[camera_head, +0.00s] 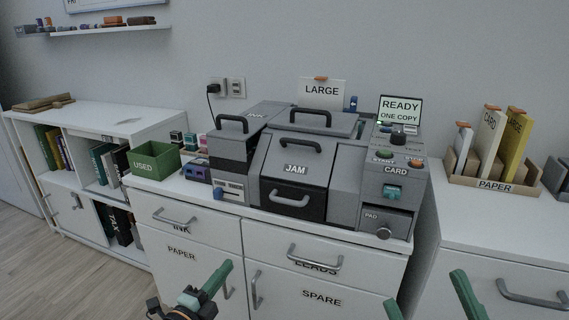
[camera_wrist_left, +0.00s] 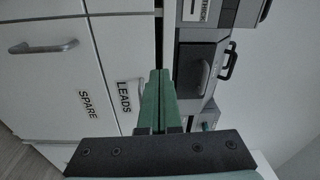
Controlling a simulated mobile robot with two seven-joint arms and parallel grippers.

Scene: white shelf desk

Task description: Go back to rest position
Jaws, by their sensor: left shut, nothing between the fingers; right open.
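My left gripper (camera_head: 226,266) comes in at the bottom of the head view, in front of the white cabinet's drawers. Its green fingers are together with nothing between them; they also show closed in the left wrist view (camera_wrist_left: 159,76). My right gripper (camera_head: 424,288) is at the bottom right, its two green fingers spread wide apart and empty. Both grippers appear apart from the furniture. The grey copier (camera_head: 345,185), with JAM, INK and CARD labels, stands on the white cabinet (camera_head: 205,260) beyond them.
A green USED bin (camera_head: 154,165) stands left of the copier. A PAPER holder (camera_head: 490,185) with card and yellow folders is on the right cabinet. Drawer handles (camera_head: 315,262) stick out near my grippers. Open floor (camera_head: 90,285) lies at the lower left.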

